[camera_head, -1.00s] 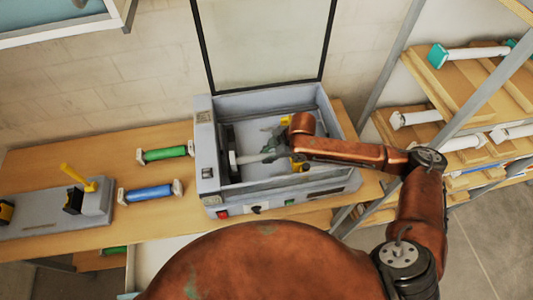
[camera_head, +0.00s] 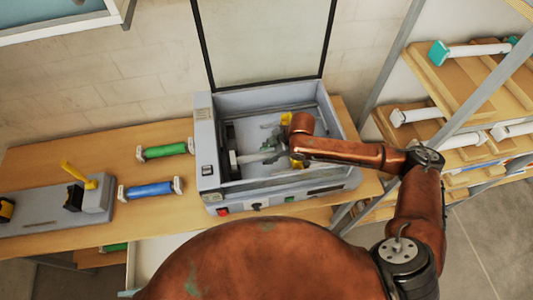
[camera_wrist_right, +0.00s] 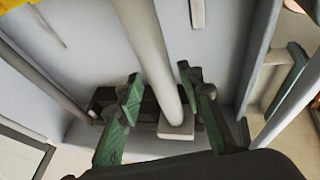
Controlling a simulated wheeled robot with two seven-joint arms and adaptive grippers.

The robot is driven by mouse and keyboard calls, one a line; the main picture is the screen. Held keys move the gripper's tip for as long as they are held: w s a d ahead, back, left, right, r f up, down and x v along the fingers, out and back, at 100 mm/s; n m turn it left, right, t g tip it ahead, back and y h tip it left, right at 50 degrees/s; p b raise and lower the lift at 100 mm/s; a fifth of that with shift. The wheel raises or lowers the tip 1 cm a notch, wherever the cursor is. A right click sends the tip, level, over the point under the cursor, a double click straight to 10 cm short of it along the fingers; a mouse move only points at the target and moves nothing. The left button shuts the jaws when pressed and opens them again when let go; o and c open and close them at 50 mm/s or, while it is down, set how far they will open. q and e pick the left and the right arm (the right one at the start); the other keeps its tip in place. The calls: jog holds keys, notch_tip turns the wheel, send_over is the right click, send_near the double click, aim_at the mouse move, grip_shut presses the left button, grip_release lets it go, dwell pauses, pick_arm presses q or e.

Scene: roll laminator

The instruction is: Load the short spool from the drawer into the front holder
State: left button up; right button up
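The laminator (camera_head: 202,150) stands on the table with its lid raised. My right gripper (camera_head: 266,150) reaches into its open bay. In the right wrist view, a white spool (camera_wrist_right: 155,50) with a square end cap runs between the two green fingers of this gripper (camera_wrist_right: 165,105). The fingers are spread with gaps on both sides of the spool. The spool's end is by a dark holder block (camera_wrist_right: 105,100). In the head view the spool (camera_head: 243,158) shows only in part beside the gripper. My left gripper is out of view. A drawer (camera_head: 145,260) is open below the table.
A green roll (camera_head: 166,151) and a blue roll (camera_head: 150,191) lie left of the laminator. A grey fixture with a yellow lever (camera_head: 78,176) is further left. A shelf rack (camera_head: 465,125) with spools stands at the right. The raised lid (camera_head: 265,45) bounds the back.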

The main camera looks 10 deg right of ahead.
jog(key=shift+o, duration=0.3)
jog(key=shift+r, duration=0.1)
jog(key=shift+r, duration=0.3)
jog(key=b+v, duration=0.2)
jog(key=v, duration=1)
jog(key=shift+r, duration=0.2)
